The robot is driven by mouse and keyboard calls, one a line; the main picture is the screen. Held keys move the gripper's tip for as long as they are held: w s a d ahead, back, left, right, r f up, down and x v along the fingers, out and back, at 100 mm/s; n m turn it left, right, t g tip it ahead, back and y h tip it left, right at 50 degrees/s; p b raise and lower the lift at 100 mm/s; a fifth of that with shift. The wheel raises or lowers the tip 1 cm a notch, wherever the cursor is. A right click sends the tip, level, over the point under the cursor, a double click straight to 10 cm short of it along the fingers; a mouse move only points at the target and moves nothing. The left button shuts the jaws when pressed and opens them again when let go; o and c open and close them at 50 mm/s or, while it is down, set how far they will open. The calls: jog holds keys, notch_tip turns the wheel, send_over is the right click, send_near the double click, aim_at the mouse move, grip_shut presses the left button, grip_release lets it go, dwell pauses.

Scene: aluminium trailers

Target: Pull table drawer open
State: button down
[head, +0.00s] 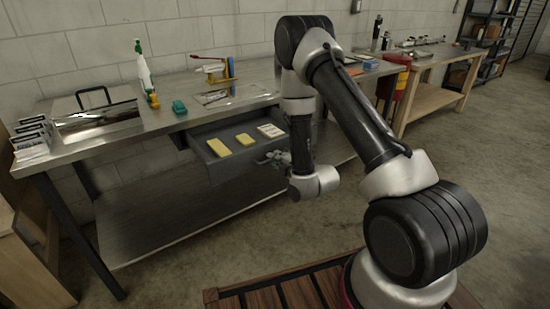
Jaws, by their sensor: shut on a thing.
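The metal workbench table (139,131) stands against the wall. Its grey drawer (231,167) is pulled out from under the top, and its inside is visible. Two yellow pieces, one at the left (219,147) and one in the middle (245,139), lie in it beside a pale flat item (270,130). My gripper (268,159) is at the right part of the drawer's front, shut on the drawer handle. The handle itself is too small and covered to make out.
A spray bottle (144,74), a teal block (179,107) and a red-handled tool (213,69) stand on the table. A lower shelf (165,217) lies below the drawer. A wooden bench (432,97) is at the right. Concrete floor (490,165) is clear at right.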

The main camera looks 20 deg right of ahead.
jog(key=c, duration=1.5)
grip_release()
jog(key=shift+c, duration=0.2)
jog(key=v, duration=0.7)
jog(key=shift+s, duration=0.2)
jog(key=shift+d, duration=0.1)
